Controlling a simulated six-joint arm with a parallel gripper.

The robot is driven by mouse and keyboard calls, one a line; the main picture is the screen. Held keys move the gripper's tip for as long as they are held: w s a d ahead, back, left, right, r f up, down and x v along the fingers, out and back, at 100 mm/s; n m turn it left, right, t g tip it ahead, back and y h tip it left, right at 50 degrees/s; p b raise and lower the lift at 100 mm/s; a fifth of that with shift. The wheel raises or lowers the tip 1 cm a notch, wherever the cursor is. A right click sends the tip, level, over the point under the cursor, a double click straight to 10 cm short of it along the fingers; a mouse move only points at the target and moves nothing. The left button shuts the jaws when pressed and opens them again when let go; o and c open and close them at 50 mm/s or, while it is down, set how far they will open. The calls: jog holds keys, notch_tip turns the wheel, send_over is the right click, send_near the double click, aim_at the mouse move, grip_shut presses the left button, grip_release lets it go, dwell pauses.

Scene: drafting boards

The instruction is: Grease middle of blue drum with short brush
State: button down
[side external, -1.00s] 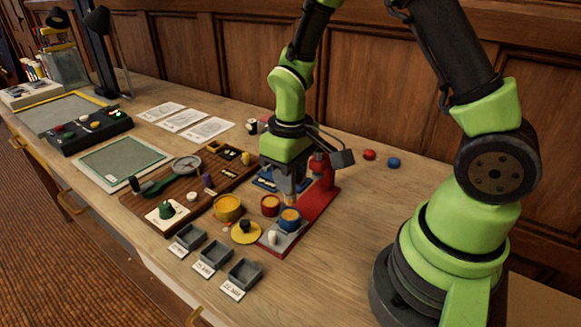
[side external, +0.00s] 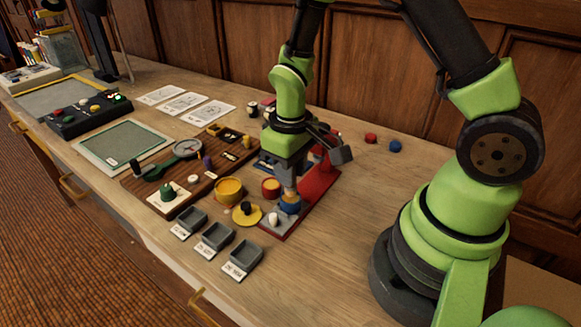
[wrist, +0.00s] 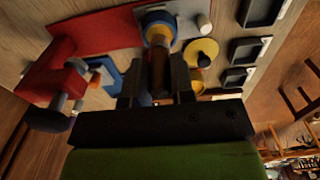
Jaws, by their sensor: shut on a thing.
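The blue drum (side external: 289,205) stands near the end of a red base, partly covered by my gripper. It also shows in the wrist view (wrist: 157,15), ahead of the fingers. My gripper (side external: 289,188) is directly above the drum, pointing down. In the wrist view my gripper (wrist: 158,82) is shut on a dark, slim brush handle (wrist: 159,68). The brush's far end reaches the drum top; bristles are hard to make out, and I cannot tell exactly where on the drum it touches or its length.
A yellow disc with a black knob (side external: 246,214) and a white peg (side external: 273,218) are close by. Grey trays (side external: 243,254) line the front. The red stand (side external: 318,183) rises behind.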

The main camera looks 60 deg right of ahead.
jog(key=shift+f, duration=0.65)
dwell(1.4)
jog(key=shift+s, duration=0.1)
dwell(0.4)
jog(key=shift+s, duration=0.1)
dwell(0.4)
jog(key=shift+w, duration=0.4)
dwell(0.6)
jog(key=shift+s, duration=0.4)
jog(key=shift+w, duration=0.2)
dwell(0.9)
jog(key=shift+s, duration=0.15)
dwell(0.6)
